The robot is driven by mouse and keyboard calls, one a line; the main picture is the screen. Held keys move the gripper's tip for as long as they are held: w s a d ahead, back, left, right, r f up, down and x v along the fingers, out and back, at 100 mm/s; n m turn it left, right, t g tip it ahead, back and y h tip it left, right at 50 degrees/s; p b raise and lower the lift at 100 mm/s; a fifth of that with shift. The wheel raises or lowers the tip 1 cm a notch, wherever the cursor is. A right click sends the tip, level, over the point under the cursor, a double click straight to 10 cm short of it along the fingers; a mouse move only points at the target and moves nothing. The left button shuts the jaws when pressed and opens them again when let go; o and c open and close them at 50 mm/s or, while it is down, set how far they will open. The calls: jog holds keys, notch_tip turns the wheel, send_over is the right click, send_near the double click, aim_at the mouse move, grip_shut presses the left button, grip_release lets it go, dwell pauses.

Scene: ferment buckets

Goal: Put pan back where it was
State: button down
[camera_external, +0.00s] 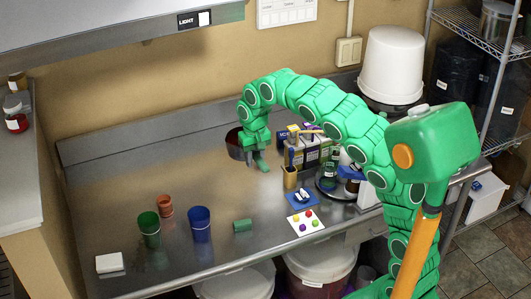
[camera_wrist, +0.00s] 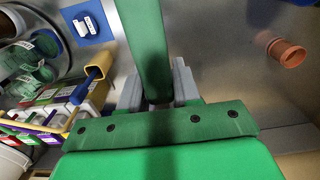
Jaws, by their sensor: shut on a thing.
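The pan (camera_external: 236,148) is a round, dark reddish vessel at the back of the steel counter, partly hidden behind my arm. My gripper (camera_external: 258,150) points down beside it, at its right side. In the wrist view, the grey fingers of my gripper (camera_wrist: 158,88) are shut on a long green bar (camera_wrist: 145,35), which looks like the pan's handle. The pan's body does not show in the wrist view. I cannot tell whether the pan touches the counter.
Right of my gripper stand cartons (camera_external: 310,150), a yellow holder (camera_external: 290,178) and glass jars (camera_external: 328,180). A blue mat (camera_external: 301,198) and a white card with coloured dots (camera_external: 305,222) lie in front. Cups (camera_external: 200,224) stand at left. The counter's left middle (camera_external: 130,175) is clear.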

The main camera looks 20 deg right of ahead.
jog(key=shift+d, duration=0.5)
notch_tip(320, 180, down, 5)
send_over(232, 185)
jog(key=shift+d+f, duration=0.2)
jog(key=shift+f, duration=4.7)
jog(key=shift+w+f, duration=0.1)
jog(key=shift+f, duration=1.45)
jog(key=shift+f, duration=0.1)
jog(key=c, duration=0.8)
grip_release()
notch_tip(232, 185, up, 12)
jog(key=shift+r, duration=0.1)
